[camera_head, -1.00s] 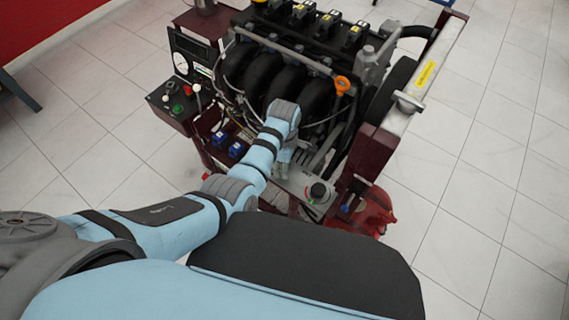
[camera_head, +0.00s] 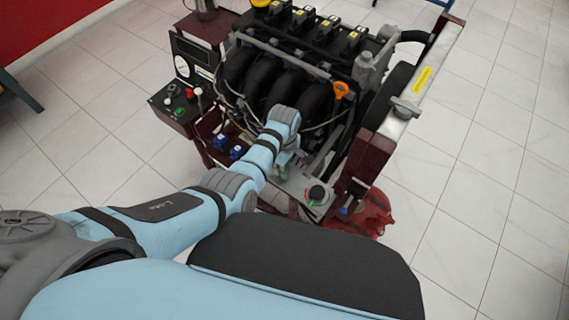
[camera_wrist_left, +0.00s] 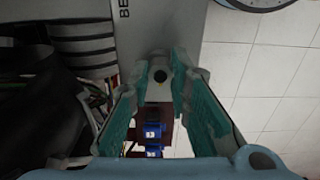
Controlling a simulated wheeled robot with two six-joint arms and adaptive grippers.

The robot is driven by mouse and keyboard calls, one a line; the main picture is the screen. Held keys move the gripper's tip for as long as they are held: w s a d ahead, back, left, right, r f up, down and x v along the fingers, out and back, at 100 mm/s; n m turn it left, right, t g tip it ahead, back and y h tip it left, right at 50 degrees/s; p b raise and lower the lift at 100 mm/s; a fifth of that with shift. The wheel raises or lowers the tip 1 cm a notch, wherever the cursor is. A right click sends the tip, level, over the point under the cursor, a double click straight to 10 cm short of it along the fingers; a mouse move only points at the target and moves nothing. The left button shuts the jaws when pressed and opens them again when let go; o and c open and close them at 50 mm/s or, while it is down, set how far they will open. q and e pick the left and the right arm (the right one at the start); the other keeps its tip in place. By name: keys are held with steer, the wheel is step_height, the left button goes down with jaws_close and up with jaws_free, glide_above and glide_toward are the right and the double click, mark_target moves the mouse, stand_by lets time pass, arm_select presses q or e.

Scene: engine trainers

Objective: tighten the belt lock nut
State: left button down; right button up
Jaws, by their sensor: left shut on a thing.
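My left gripper (camera_head: 284,165) reaches down in front of the engine in the head view, its fingers small and partly hidden by my arm. In the left wrist view, the two teal-padded fingers (camera_wrist_left: 161,76) close on a small grey round part with a dark centre, which I take for the belt lock nut (camera_wrist_left: 160,74). It sits at the edge of a grey plate (camera_wrist_left: 159,30) with the letters "BE" partly visible. The nut itself cannot be made out in the head view. My right gripper does not show.
The engine trainer (camera_head: 375,150) has a maroon frame. Red equipment (camera_head: 374,217) is low at the right. Tiled floor (camera_head: 485,190) is clear beyond.

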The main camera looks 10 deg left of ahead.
arm_select(q)
steer(key=m+p, duration=0.1)
steer(key=m, duration=0.2)
steer(key=shift+m, duration=0.3)
steer(key=m+p, duration=0.1)
steer(key=m, duration=0.3)
steer(key=shift+s+m, duration=0.1)
steer(key=shift+m, duration=0.2)
steer(key=m, duration=0.5)
steer(key=shift+p, duration=0.4)
steer(key=shift+m, duration=2.4)
steer(key=c, duration=1.5)
jaws_free()
